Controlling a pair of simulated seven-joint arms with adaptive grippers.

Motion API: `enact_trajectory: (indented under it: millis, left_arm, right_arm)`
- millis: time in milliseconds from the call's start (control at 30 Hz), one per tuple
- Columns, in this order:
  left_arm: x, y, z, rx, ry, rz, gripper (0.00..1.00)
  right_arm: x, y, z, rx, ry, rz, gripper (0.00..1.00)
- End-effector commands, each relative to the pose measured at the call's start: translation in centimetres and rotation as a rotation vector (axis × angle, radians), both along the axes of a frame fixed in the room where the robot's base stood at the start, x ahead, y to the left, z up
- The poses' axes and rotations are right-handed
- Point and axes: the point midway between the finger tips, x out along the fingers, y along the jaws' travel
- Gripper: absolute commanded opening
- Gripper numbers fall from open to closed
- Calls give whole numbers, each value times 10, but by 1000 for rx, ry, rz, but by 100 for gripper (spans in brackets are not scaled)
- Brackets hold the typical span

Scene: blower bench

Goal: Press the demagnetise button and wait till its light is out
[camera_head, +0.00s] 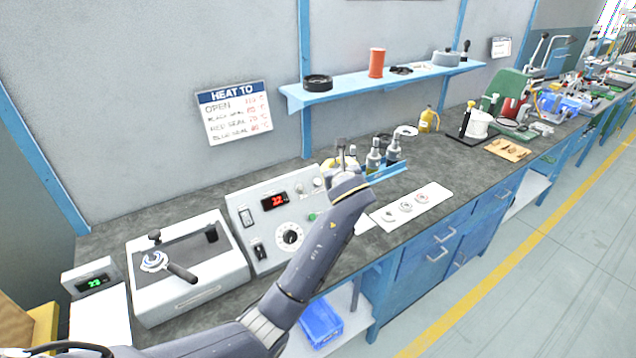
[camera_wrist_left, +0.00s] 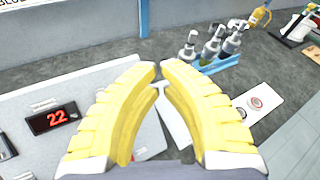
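The grey control box (camera_head: 262,212) stands on the bench, with a red display (camera_head: 275,201) reading 22, a dial (camera_head: 289,237), switches and small knobs. A small green button (camera_head: 313,216) shows on its face beside my left arm. Its label is unreadable, and I cannot tell whether it is lit or is the demagnetise button. My left gripper (camera_head: 330,165) is over the box's right end, mostly hidden by its wrist. In the left wrist view its yellow fingers (camera_wrist_left: 159,68) meet almost at the tips with nothing between them, covering part of the panel. My right gripper is out of view.
Left of the box is a heater unit (camera_head: 188,262) with a black-handled part on top, and a small green display (camera_head: 93,282). Bottles in a blue rack (camera_head: 388,172) and a white sheet with small rings (camera_head: 432,196) lie to the right. A blue shelf (camera_head: 345,84) hangs above.

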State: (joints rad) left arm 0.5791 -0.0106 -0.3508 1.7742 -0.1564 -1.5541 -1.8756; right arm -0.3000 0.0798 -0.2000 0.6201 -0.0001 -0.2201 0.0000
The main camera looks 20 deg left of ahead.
Motion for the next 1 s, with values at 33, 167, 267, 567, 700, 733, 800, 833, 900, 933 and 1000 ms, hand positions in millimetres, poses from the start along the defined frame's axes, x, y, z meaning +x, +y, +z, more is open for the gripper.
enact_trajectory:
  millis: [33, 167, 267, 567, 700, 733, 800, 833, 900, 933, 1000]
  left_arm:
    - [0, 0, 0, 0, 0, 0, 0]
    - [0, 0, 0, 0, 0, -1, 0]
    - [1, 0, -1, 1, 0, 0, 0]
    - [11, 14, -19, 2, 2, 0, 0]
    - [18, 24, -31, 3, 3, 1, 0]
    - [20, 25, -33, 3, 3, 1, 0]
    - [23, 29, -38, 2, 2, 0, 0]
    - [25, 31, -41, 2, 2, 1, 0]
    - [28, 35, -45, 2, 1, 0, 0]
    - [29, 37, -47, 2, 1, 0, 0]
    - [32, 40, -51, 2, 1, 0, 0]
  right_arm:
    - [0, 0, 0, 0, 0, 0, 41]
    - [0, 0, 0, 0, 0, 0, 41]
    - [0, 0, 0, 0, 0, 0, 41]
    - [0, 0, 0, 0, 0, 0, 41]
    - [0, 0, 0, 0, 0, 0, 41]
    - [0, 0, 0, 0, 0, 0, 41]
    - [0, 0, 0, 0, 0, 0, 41]
    - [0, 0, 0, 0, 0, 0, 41]
    - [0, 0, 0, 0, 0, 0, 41]
    - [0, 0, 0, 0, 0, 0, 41]
    - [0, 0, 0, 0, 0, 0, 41]
